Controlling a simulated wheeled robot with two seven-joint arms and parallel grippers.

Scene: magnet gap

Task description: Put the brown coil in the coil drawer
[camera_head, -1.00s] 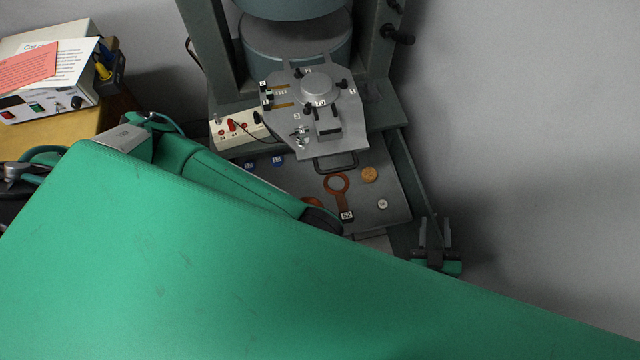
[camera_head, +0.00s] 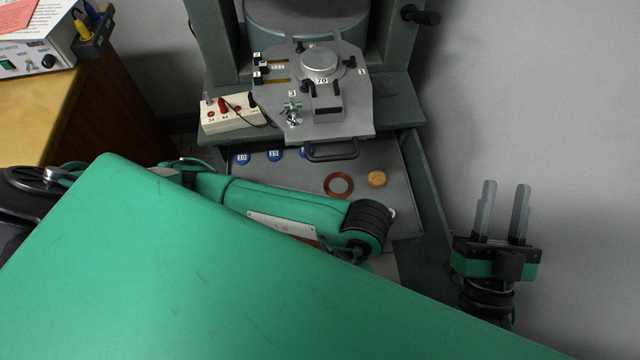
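A flat brown ring, which looks like the brown coil (camera_head: 338,185), lies in the open grey drawer (camera_head: 405,215) below the magnet. Its lower side is close to my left arm in the picture, and any handle is hidden. My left arm crosses the front of the drawer. Its gripper is hidden from view. My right gripper (camera_head: 505,186) is at the right, outside the drawer, with its two fingers pointing up and apart. It is open and empty.
A cork-coloured disc (camera_head: 376,178) lies right of the ring. Blue numbered pieces (camera_head: 274,155) lie at the drawer's back left. A metal plate (camera_head: 350,115) with a handle overhangs the back. A white terminal box (camera_head: 228,117) stands left. A wooden table (camera_head: 50,110) is farther left.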

